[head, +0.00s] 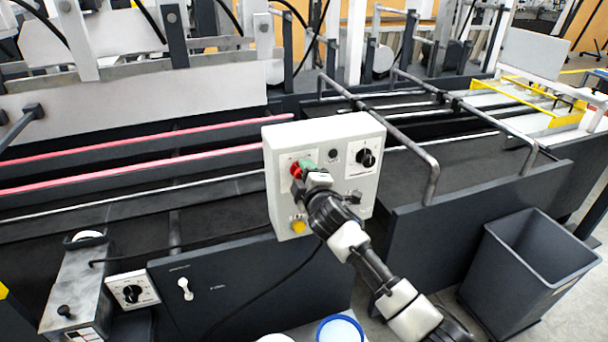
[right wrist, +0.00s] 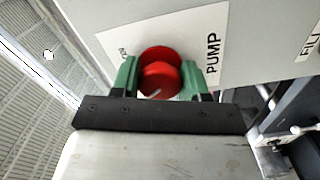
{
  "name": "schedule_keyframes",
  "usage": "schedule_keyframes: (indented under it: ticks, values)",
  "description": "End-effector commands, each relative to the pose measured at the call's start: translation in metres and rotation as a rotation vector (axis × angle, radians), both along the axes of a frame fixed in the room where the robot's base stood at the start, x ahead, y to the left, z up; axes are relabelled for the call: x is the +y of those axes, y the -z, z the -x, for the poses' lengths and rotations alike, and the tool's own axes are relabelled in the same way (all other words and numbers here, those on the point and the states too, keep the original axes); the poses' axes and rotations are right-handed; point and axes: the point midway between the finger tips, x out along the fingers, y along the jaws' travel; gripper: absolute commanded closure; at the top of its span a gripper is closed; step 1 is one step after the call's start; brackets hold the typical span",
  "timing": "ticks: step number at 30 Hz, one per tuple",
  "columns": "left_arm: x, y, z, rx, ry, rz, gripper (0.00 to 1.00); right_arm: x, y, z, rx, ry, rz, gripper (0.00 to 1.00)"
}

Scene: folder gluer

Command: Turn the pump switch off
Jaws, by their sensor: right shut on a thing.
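The pump switch is a round red knob (right wrist: 160,75) on the face of the light grey control box (head: 340,128). A white label reading PUMP (right wrist: 214,54) is beside it in the right wrist view. In the head view a bit of the red knob (head: 296,170) shows at the box's left side. My right gripper (right wrist: 165,82) has its green fingers on both sides of the knob and is shut on it. In the head view my right gripper (head: 306,169) covers part of the box face. The knob's exact setting is hard to read. My left gripper is not in view.
The box also has a black knob (head: 366,158) and a yellow button (head: 298,226). A small panel with a knob (head: 132,290) is at lower left. A grey bin (head: 520,255) stands at right. Bent rails (head: 432,165) rise right of the box.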

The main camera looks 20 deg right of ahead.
Motion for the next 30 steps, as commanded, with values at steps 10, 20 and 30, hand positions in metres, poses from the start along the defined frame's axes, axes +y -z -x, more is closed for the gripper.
schedule_keyframes:
  ticks: [10,20,30]
  values:
    - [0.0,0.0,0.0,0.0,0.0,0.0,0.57,0.0,0.0,0.0,0.0,0.0,0.002,0.36]
    - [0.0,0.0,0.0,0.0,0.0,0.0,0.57,0.0,0.0,0.001,0.0,0.0,0.001,0.31]
    - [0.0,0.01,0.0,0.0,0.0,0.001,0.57,-0.001,0.003,0.039,0.0,-0.001,0.001,0.31]
